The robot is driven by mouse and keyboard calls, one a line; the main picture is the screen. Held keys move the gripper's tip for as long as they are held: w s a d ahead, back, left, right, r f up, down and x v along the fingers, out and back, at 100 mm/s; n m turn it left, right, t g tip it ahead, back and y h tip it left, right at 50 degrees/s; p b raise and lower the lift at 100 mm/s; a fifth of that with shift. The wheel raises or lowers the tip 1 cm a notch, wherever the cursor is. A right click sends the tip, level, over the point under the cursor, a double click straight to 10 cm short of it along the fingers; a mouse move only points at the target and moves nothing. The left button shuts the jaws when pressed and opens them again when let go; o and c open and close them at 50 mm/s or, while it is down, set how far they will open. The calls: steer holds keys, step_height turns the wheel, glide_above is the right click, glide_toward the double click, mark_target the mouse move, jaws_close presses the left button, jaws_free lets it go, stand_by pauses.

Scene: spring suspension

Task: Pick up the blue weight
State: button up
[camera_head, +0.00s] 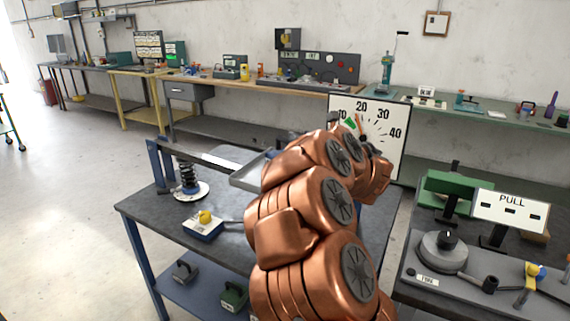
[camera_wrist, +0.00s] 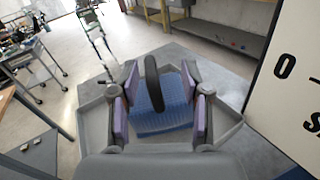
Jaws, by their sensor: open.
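The blue weight (camera_wrist: 178,112) is a ribbed block with a dark arched handle (camera_wrist: 153,82). In the wrist view it sits on a grey tray (camera_wrist: 232,128), between the fingers of my gripper (camera_wrist: 160,92). The gripper is open, with one purple-padded finger on each side of the weight. I cannot tell whether the pads touch it. In the head view my copper arm hides the gripper and the weight; part of the grey tray (camera_head: 247,176) shows left of the arm.
A dial board (camera_head: 395,150) stands close behind my arm. On the dark table (camera_head: 150,208) are a spring (camera_head: 188,178) on a white disc and a blue box with a yellow knob (camera_head: 204,218). Grey (camera_head: 184,271) and green (camera_head: 233,296) weights sit on the lower shelf. A bench with a PULL sign (camera_head: 510,208) is right.

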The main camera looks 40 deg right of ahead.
mark_target(286, 139)
steer(key=shift+w+a+f+n+t+y+p, duration=0.2)
steer(key=shift+w+f+n+y+p, duration=0.1)
steer(key=shift+w+f+n+y, duration=0.35)
steer(key=shift+w+a+f+n+t+y+p, duration=0.15)
steer(key=shift+w+f+n+y+p, duration=0.15)
steer(key=shift+w+n+y, duration=0.4)
steer(key=shift+h, duration=0.25)
steer(key=shift+w+d+f+p, duration=0.1)
steer(key=shift+w+f+p, duration=0.1)
steer(key=shift+w, duration=0.45)
steer(key=shift+w+d+f+p, duration=0.1)
steer(key=shift+w+p, duration=0.15)
steer(key=shift+w, duration=0.45)
steer(key=shift+w+f+p, duration=0.1)
steer(key=shift+w+p, duration=0.1)
steer(key=shift+w, duration=0.45)
jaws_close()
steer(key=shift+r, duration=0.15)
